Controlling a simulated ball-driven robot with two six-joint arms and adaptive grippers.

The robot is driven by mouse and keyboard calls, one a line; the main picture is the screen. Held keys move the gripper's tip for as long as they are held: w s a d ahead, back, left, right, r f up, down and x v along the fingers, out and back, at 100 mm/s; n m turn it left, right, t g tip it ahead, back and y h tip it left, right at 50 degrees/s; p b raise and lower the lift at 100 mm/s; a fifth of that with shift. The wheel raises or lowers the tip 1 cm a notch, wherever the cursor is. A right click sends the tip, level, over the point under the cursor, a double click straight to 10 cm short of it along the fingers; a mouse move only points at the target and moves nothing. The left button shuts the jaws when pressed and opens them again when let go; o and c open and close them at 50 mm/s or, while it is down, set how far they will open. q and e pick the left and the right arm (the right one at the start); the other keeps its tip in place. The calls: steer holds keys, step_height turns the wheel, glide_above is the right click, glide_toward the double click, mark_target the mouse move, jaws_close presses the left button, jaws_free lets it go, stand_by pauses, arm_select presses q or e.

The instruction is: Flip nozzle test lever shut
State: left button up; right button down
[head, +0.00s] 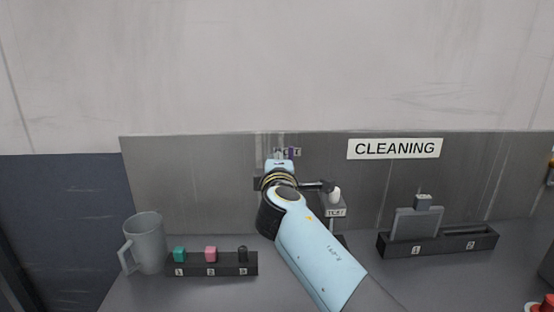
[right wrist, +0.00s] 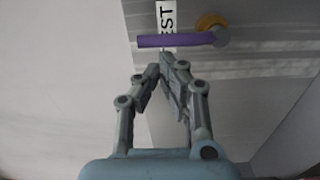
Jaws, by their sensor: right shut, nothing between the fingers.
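The purple lever (right wrist: 172,41) crosses the white TEST label (right wrist: 166,14) in the right wrist view and runs to a yellow-orange collar (right wrist: 211,21) with a grey knob. My left gripper is not in view.
A nozzle with a white tip (head: 334,195) is right of my wrist, above a small labelled block (head: 335,212). A grey mug (head: 145,242) and a numbered rack (head: 235,264) stand left. A dark two-slot holder (head: 460,243) stands right, below the CLEANING sign (head: 395,148).

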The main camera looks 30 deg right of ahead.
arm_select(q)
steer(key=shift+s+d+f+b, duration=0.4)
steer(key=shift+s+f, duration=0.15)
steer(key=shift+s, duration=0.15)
arm_select(e)
steer(key=shift+s+d+r+m, duration=0.15)
steer(key=shift+s+d+m, duration=0.1)
steer(key=shift+m, duration=0.35)
arm_select(q)
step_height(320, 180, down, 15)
steer(key=b, duration=1.4)
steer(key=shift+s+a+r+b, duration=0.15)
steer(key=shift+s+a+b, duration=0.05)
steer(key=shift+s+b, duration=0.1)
arm_select(e)
steer(key=s+d+f+m, duration=0.1)
steer(key=d+m, duration=0.1)
steer(key=m, duration=0.3)
steer(key=s+d+f+m, duration=0.1)
steer(key=d+m, duration=0.2)
steer(key=m, duration=0.2)
steer(key=s+d+f+m, duration=0.1)
steer(key=d+m, duration=0.1)
steer(key=m, duration=0.3)
steer(key=shift+s+d+f, duration=0.1)
steer(key=shift+s+d, duration=0.2)
steer(key=shift+d, duration=0.1)
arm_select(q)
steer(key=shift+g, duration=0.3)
